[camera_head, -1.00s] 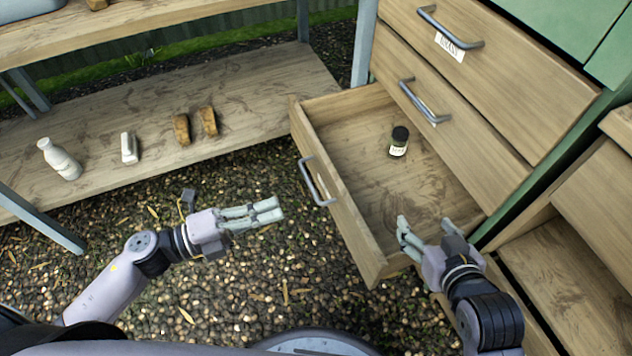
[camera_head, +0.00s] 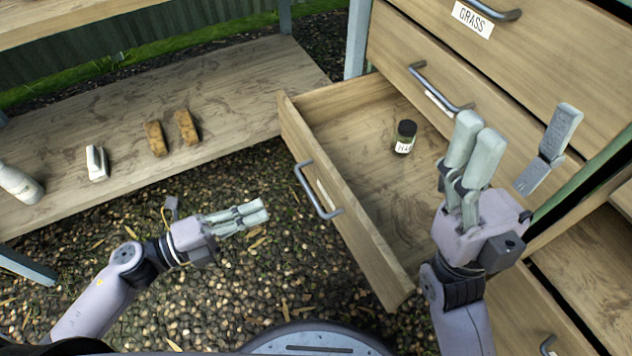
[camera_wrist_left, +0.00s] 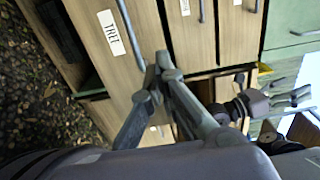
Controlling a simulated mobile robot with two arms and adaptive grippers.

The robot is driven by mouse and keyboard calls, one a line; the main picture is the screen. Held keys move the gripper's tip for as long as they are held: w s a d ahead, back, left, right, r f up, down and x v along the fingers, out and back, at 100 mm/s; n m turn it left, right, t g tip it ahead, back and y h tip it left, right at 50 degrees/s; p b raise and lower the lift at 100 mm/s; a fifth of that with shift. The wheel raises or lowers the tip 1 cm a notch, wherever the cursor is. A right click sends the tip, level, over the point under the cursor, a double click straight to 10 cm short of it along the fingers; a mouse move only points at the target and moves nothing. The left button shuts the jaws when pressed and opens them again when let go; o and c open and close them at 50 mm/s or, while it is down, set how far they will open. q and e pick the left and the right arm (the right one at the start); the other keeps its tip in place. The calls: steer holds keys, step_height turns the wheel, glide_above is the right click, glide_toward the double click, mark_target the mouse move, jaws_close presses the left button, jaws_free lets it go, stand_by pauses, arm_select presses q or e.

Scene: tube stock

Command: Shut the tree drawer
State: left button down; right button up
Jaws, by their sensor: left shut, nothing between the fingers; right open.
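The tree drawer (camera_head: 345,215) stands pulled out of the cabinet, with a grey bar handle (camera_head: 315,190) on its front. Its TREE label (camera_wrist_left: 111,33) is readable in the left wrist view. A small dark-lidded jar (camera_head: 405,137) stands upright inside it. My left gripper (camera_head: 262,212) is shut and empty, left of the drawer front and apart from it. The left wrist view shows its fingers (camera_wrist_left: 160,62) in front of the drawer front. My right gripper (camera_head: 512,135) is open and empty, fingers up, at the drawer's right side near the cabinet face.
Closed drawers, one labelled GRASS (camera_head: 473,20), rise above. At left, a low wooden shelf (camera_head: 230,95) holds two brown blocks (camera_head: 170,133), a white item (camera_head: 96,163) and a white bottle (camera_head: 20,184). Bare gravel (camera_head: 250,270) lies before the drawer.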

mark_target(333, 181)
arm_select(q)
steer(key=b+x, duration=0.1)
steer(key=x, duration=1.3)
steer(key=shift+b, duration=0.3)
